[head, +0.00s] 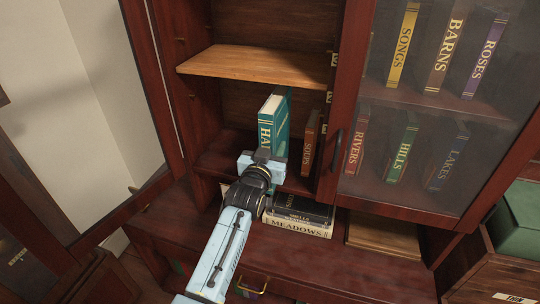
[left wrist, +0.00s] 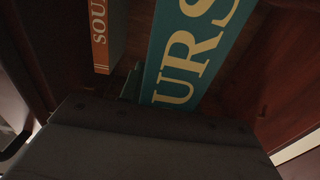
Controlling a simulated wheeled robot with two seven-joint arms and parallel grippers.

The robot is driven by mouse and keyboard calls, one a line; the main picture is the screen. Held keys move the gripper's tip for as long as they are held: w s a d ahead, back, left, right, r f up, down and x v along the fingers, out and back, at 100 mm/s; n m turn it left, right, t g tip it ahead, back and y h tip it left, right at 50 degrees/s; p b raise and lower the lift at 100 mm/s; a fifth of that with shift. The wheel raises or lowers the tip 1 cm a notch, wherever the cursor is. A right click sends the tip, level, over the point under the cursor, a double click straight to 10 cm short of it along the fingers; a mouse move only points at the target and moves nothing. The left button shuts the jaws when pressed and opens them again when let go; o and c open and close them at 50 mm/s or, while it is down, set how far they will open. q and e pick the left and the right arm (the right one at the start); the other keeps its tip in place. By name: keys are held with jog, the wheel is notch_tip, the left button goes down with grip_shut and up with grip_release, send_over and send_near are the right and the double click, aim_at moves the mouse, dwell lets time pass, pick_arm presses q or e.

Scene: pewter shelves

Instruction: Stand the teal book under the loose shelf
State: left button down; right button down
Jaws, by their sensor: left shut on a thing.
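The teal book (head: 280,125) stands upright in the open cabinet, its lettered spine facing out and its top just below the front edge of the pale wooden loose shelf (head: 250,65). My left gripper (head: 264,157) is at the lower part of the book and shut on it; the fingertips are hard to make out. In the left wrist view the teal spine (left wrist: 195,50) rises close in front of the dark gripper body. Whether the book's base touches the board beneath is hidden by my gripper. My right gripper is not in view.
A brown SOUPS book (head: 310,142) stands just right of the teal book. A glass door (head: 440,100) closes off more books at right. Another open door (head: 150,90) is at left. Free room lies left of the teal book.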

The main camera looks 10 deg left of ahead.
pick_arm(q)
jog(key=shift+w+d+f+b, duration=0.1)
jog(key=shift+w+b, duration=0.3)
jog(key=shift+w, duration=0.15)
jog(key=shift+w+d+f+b, duration=0.1)
jog(key=shift+w+b, duration=0.25)
jog(key=shift+w, duration=0.15)
